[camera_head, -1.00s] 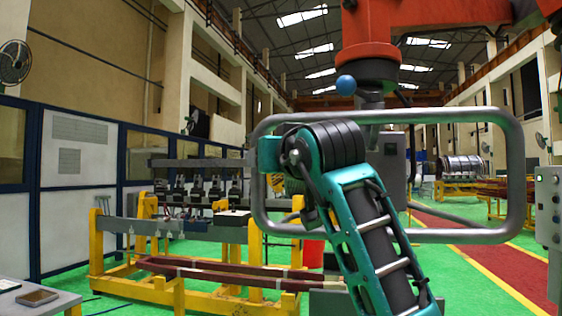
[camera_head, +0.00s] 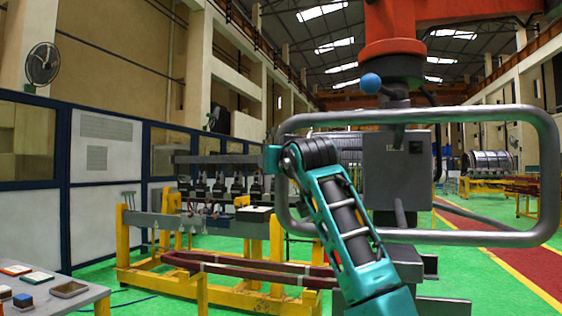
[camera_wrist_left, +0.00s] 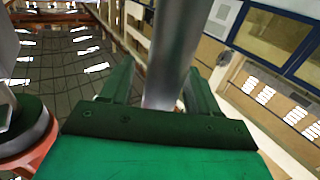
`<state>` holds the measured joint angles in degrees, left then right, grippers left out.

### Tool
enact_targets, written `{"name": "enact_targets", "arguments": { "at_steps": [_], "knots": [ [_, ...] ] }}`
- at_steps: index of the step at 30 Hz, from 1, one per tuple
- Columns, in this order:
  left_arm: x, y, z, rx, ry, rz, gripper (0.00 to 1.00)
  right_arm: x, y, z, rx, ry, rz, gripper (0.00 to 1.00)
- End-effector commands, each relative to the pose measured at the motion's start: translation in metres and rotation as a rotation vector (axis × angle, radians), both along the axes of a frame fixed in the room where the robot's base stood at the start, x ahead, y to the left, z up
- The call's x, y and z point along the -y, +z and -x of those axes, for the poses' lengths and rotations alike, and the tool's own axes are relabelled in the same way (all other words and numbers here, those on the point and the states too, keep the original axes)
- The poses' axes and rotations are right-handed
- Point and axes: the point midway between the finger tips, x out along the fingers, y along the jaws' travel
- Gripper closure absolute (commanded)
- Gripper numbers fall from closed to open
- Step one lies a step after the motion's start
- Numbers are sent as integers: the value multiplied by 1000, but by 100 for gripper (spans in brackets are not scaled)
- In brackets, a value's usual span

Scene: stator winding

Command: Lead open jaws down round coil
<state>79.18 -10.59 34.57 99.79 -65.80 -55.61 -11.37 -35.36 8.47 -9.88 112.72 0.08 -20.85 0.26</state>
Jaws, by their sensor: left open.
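Long dark-red coils (camera_head: 250,270) lie low on a yellow stand (camera_head: 225,290) at lower left in the head view. My left gripper (camera_head: 272,158) is at the left upright of a grey tubular frame (camera_head: 440,114), well apart from the coils. In the left wrist view the green jaws (camera_wrist_left: 158,75) are open, one on either side of a grey tube (camera_wrist_left: 175,50). Whether they touch the tube cannot be told. No coil is between the jaws. My right gripper is out of view.
An orange hoist (camera_head: 395,50) with a grey control box (camera_head: 397,165) hangs behind the tubular frame. A grey table (camera_head: 70,303) with small trays is at lower left.

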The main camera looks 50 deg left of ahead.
Motion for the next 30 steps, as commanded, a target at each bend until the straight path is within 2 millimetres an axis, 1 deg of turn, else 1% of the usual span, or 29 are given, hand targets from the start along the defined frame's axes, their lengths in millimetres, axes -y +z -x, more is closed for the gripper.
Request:
{"name": "enact_targets", "arguments": {
  "at_steps": [4, 23, 30],
  "knots": [
    [0, 0, 0, 0, 0, 0, 39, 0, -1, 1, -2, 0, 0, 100],
    [0, 0, 0, 0, 0, 0, 100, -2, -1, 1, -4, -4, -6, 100],
    [0, 0, 0, 0, 0, 0, 100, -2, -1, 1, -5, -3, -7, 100]
  ]
}}
